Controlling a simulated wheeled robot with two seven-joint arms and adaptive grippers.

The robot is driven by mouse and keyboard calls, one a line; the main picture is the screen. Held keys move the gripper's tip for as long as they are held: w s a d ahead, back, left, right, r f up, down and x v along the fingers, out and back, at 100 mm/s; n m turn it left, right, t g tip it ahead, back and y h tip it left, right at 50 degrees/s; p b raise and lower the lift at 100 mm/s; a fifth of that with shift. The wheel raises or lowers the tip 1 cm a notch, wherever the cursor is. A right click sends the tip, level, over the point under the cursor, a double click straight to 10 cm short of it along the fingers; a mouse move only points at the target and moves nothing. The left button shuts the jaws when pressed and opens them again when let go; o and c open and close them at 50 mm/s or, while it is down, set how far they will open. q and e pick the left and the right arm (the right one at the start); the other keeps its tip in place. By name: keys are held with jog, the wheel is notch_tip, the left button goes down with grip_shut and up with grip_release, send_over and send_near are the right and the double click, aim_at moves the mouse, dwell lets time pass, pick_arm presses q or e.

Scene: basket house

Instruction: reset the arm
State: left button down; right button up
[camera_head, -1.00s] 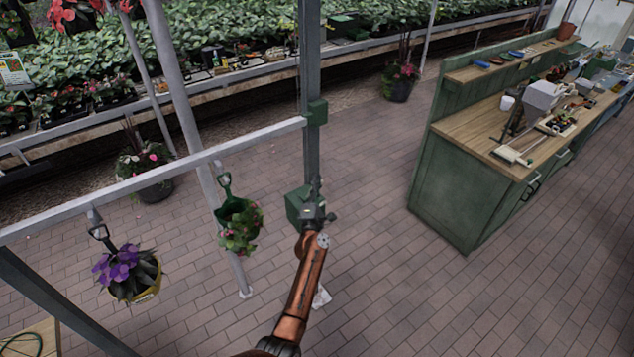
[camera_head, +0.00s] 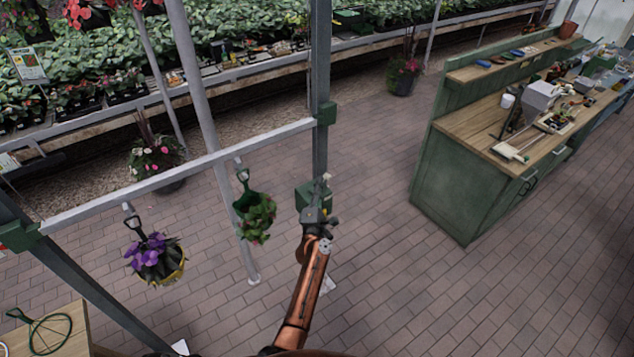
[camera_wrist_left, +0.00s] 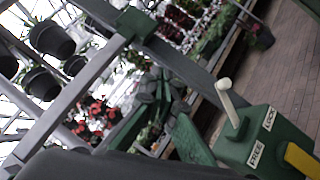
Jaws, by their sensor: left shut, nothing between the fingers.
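My left arm comes up from the bottom of the head view, copper coloured. Its dark left gripper (camera_head: 320,212) is shut and empty, right by a green box (camera_head: 305,196) on the grey-green post (camera_head: 320,80). I cannot tell whether they touch. In the left wrist view the green box (camera_wrist_left: 258,140) shows close up, with the labels FREE and LOCK, a white-tipped lever (camera_wrist_left: 227,98) standing up and a yellow part (camera_wrist_left: 300,160) at its right. My right gripper is not in view.
A metal rail (camera_head: 190,170) left of the post carries a purple-flowered basket (camera_head: 155,262) and a green basket (camera_head: 255,218). A green workbench (camera_head: 450,180) with tools stands at right. A wooden table (camera_head: 65,335) is at lower left. Brick floor (camera_head: 420,290) is clear at lower right.

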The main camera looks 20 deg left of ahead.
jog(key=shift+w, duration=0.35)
